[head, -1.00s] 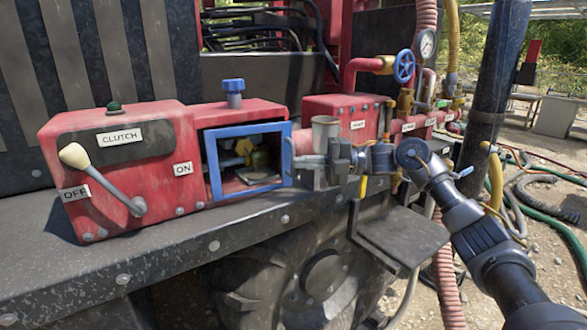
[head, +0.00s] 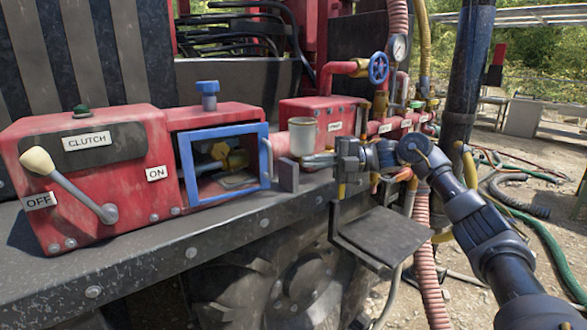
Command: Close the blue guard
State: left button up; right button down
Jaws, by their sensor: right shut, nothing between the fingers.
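The blue guard (head: 225,196) is a square blue frame on the red box right of the clutch housing. It stands across the front of the box opening and looks about flush, though a small gap cannot be ruled out. A thin pale handle (head: 267,159) is at its right edge. Through the frame I see a yellow fitting (head: 220,151). My right gripper (head: 308,160) is shut and empty, to the right of the guard and apart from it, in front of the metal cup. My left gripper is out of view.
A small grey block (head: 288,178) stands between guard and gripper. The metal cup (head: 302,137) is just behind the fingers. The clutch lever (head: 70,187) is at left. A dark step plate (head: 382,238) lies below my arm, with hoses at right.

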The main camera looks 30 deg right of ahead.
jog(key=s+d+f+m+h+p, duration=0.2)
jog(key=s+d+f+m+p, duration=0.1)
jog(key=s+d+f+p, duration=0.5)
jog(key=a+r+t+p, duration=0.35)
jog(key=a+r, duration=0.25)
jog(key=r, duration=0.2)
pick_arm(q)
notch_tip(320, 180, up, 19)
jog(key=p, duration=0.7)
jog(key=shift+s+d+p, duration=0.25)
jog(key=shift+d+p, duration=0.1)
pick_arm(e)
jog(key=w+a, duration=0.8)
jog(key=w, duration=0.1)
jog(key=shift+w+a, duration=0.4)
